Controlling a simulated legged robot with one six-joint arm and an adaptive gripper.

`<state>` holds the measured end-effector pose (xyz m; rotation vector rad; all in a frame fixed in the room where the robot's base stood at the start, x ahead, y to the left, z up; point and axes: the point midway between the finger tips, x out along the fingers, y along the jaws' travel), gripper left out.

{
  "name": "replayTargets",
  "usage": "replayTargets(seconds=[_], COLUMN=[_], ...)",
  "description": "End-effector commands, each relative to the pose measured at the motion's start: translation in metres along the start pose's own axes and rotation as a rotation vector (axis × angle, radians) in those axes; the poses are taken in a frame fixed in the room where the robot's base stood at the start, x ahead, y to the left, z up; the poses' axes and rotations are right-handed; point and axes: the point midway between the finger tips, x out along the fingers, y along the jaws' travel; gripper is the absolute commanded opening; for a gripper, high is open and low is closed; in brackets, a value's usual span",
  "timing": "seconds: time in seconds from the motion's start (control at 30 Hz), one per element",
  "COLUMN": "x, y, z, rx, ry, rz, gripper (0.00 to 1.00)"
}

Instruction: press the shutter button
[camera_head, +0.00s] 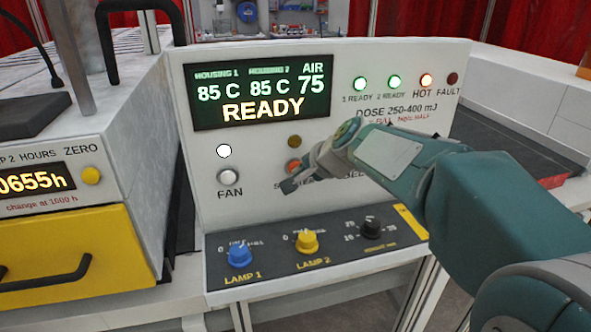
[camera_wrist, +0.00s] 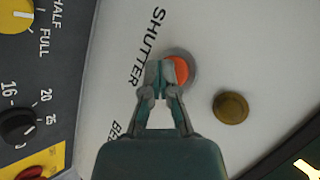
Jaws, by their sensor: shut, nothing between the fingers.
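The orange shutter button (camera_wrist: 182,71) sits in a grey ring on the pale panel, beside the word SHUTTER, in the wrist view. My gripper (camera_wrist: 161,68) is shut and empty; its fingertips overlap the button's left edge in that view and hide part of it. In the head view the button (camera_head: 292,166) shows just above my gripper (camera_head: 287,186), which reaches in from the right in front of the panel (camera_head: 212,122). I cannot tell whether the fingertips touch the button.
A brass-coloured round part (camera_wrist: 230,107) sits near the button. A FAN button (camera_head: 229,176) is to the left. Below are the LAMP 1 knob (camera_head: 239,255), LAMP 2 knob (camera_head: 307,241) and a black knob (camera_head: 371,228). The display (camera_head: 262,94) reads READY.

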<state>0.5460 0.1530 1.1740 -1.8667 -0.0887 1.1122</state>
Motion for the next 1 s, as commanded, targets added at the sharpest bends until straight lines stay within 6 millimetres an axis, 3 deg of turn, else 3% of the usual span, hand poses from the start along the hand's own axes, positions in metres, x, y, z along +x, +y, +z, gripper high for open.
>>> replayTargets(seconds=[0.57, 1.0], x=[-0.01, -0.036], y=[0.007, 0.026], z=[0.007, 0.025], rx=[0.001, 0.0], ry=[0.0, 0.001], rz=[0.0, 0.0], gripper=[0.0, 0.0])
